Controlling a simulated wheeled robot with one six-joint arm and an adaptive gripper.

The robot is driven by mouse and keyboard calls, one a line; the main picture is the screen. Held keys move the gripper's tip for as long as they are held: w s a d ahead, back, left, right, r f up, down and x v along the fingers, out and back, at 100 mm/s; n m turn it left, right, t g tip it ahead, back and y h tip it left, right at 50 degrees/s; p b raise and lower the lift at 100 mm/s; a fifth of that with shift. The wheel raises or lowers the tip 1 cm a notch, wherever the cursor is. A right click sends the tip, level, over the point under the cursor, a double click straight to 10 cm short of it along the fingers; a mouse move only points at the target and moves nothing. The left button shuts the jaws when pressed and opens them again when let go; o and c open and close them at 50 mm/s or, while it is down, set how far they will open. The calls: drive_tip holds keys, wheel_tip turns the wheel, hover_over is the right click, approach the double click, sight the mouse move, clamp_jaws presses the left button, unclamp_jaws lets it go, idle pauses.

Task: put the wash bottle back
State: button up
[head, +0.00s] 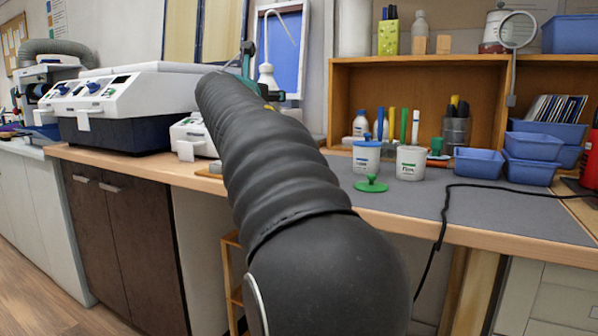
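My gripper (261,80), with dark and green parts, is at the bottle, at the far end of my black-sleeved arm. A finger crosses in front of the bottle's body, and the gripper looks shut on it. The bottle's lower part and most of the gripper are hidden behind the arm, so the full contact does not show.
The bench has a grey mat (440,205) with two white jars (410,162), a green stand (371,184) and blue trays (530,172). A wooden shelf (425,62) stands behind. White machines (120,100) are at left. A black cable crosses the mat. Free mat lies in front of the jars.

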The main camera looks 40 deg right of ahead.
drive_tip(key=s+d+r+m+g+h, duration=0.3)
drive_tip(key=s+d+m+g, duration=0.3)
drive_tip(key=s+d+g, duration=0.5)
drive_tip(key=w+a+f+t+b, duration=0.2)
drive_tip(key=w+a+f, duration=0.1)
drive_tip(key=w+f, duration=0.6)
drive_tip(key=shift+w+a+f+h, duration=0.2)
drive_tip(key=shift+f+h, duration=0.1)
drive_tip(key=shift+f, duration=0.6)
drive_tip(key=shift+f, duration=0.1)
drive_tip(key=o, duration=1.6)
drive_tip(key=a, duration=0.4)
drive_tip(key=s+a, duration=0.1)
drive_tip(key=a, duration=0.7)
drive_tip(key=shift+s, duration=0.15)
